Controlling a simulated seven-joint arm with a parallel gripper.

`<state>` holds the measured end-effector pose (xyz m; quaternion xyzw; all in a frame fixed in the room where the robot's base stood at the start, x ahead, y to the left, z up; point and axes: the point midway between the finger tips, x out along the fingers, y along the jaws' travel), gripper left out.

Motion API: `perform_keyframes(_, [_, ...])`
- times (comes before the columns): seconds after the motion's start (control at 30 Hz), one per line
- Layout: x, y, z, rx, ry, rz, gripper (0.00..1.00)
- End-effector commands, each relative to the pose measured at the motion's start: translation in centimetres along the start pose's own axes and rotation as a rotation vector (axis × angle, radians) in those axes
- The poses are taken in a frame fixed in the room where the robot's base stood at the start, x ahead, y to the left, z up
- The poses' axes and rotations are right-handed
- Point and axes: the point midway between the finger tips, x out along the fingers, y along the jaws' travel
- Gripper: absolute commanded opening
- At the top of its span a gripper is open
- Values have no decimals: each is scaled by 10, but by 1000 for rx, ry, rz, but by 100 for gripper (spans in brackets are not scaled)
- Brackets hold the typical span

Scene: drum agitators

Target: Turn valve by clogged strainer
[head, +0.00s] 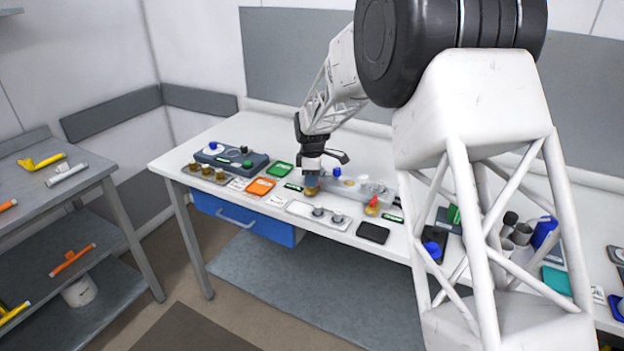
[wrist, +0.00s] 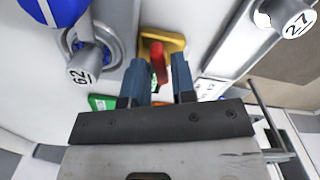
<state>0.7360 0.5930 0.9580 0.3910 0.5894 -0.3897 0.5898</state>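My gripper (wrist: 158,82) is open in the wrist view, its two blue-grey fingers apart. A valve with a red handle (wrist: 159,62) on a yellow base (wrist: 174,43) shows at and just beyond the gap between them; I cannot tell whether they touch it. In the head view my gripper (head: 312,182) is low over the bench, above a brass-coloured piece (head: 312,191). Another small red-handled valve (head: 372,205) stands to its right. I cannot read any label as a clogged strainer.
A blue part beside a knob tagged 62 (wrist: 82,73) is close left of the fingers; a knob tagged 27 (wrist: 295,22) is upper right. The bench (head: 235,138) carries a grey control box (head: 232,160), orange tray (head: 261,186) and black pad (head: 373,233). A shelf stands at left.

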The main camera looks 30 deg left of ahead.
Motion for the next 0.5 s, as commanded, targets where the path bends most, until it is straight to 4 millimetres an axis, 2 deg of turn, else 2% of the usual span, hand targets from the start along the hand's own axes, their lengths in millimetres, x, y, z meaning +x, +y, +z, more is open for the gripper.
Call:
perform_keyframes(0.27, [1,0,0,0,0,0,24])
perform_keyframes(0.43, [1,0,0,0,0,0,2])
perform_keyframes(0.5, [1,0,0,0,0,0,0])
